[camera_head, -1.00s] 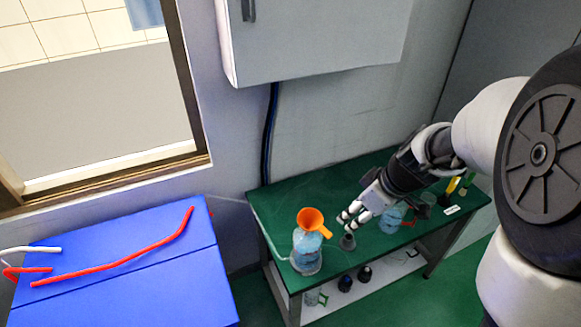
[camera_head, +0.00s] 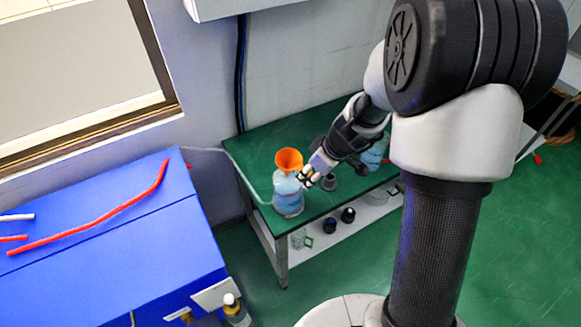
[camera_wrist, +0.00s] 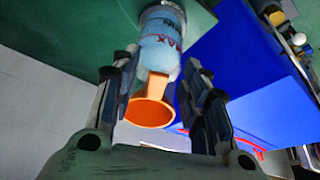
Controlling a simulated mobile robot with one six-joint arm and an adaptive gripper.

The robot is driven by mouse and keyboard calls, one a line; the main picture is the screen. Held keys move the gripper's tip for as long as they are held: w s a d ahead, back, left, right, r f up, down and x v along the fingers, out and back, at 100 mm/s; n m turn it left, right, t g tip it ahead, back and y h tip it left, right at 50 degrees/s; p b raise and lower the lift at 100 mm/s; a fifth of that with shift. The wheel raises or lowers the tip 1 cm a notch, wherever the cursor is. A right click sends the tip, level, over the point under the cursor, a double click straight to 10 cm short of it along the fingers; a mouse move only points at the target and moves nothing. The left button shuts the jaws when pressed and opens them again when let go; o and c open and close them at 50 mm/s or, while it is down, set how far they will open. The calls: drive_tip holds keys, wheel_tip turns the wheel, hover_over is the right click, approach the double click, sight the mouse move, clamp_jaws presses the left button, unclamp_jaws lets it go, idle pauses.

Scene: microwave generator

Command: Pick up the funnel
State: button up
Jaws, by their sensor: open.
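The orange funnel (camera_head: 289,159) sits in the mouth of a clear bottle of blue liquid (camera_head: 288,195) on the green table, its wide rim upward. My gripper (camera_head: 307,179) is open and empty, just right of the funnel and bottle top. In the wrist view the funnel (camera_wrist: 150,112) shows between my two open fingers (camera_wrist: 160,72), with its orange side tab toward the right finger. The bottle (camera_wrist: 161,40) appears beyond it, inverted in this view. I cannot tell whether a finger touches the funnel.
Another blue-liquid vessel (camera_head: 374,155) is farther right, partly hidden by my arm. A blue cabinet (camera_head: 95,240) with red tubing (camera_head: 110,215) stands to the left. Dark bottles (camera_head: 348,215) sit on the lower shelf.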

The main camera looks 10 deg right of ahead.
drive_tip(key=shift+x, duration=1)
drive_tip(key=shift+r, duration=0.1)
clamp_jaws()
